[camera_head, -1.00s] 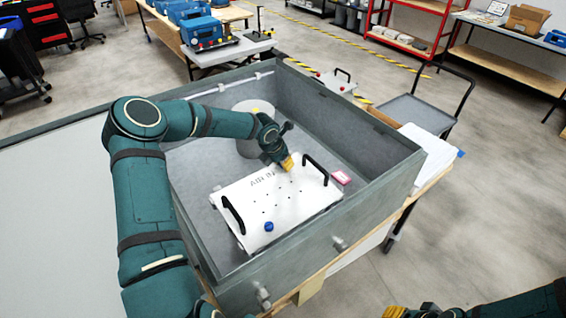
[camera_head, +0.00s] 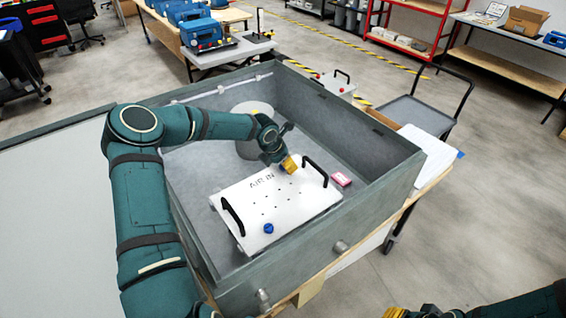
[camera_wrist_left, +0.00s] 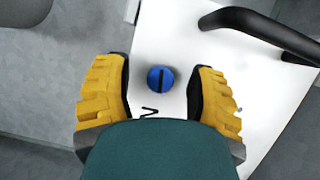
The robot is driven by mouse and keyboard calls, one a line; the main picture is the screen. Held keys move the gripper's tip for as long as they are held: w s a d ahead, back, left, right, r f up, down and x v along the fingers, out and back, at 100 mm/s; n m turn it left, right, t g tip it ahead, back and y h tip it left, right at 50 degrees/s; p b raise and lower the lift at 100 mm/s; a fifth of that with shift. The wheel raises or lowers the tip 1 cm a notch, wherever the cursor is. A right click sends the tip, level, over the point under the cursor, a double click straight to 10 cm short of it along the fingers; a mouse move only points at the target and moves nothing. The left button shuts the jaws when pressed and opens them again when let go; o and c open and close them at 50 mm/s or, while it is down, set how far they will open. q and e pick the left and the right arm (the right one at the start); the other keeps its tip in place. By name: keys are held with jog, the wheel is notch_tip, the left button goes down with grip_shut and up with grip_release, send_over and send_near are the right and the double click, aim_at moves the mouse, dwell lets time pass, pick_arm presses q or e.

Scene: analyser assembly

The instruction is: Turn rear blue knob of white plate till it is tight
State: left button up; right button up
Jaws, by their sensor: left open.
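The white plate (camera_head: 256,204) lies in the grey box, with two black handles and the words AIR IN on it. The front blue knob (camera_head: 268,228) sits near its front edge. The rear blue knob (camera_wrist_left: 161,79) shows in the left wrist view, round with a dark slot, on the plate. My left gripper (camera_wrist_left: 160,95) is open, its yellow fingers on either side of this knob and apart from it. In the head view the left gripper (camera_head: 289,164) is over the plate's rear edge and hides the rear knob. My right gripper (camera_head: 395,312) is only partly in view at the bottom edge.
The grey box's walls (camera_head: 395,170) surround the plate. A black handle (camera_wrist_left: 262,30) is close to my left gripper in the wrist view.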

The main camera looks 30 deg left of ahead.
pick_arm(q)
jog(key=shift+r, duration=0.1)
jog(key=v, duration=1.2)
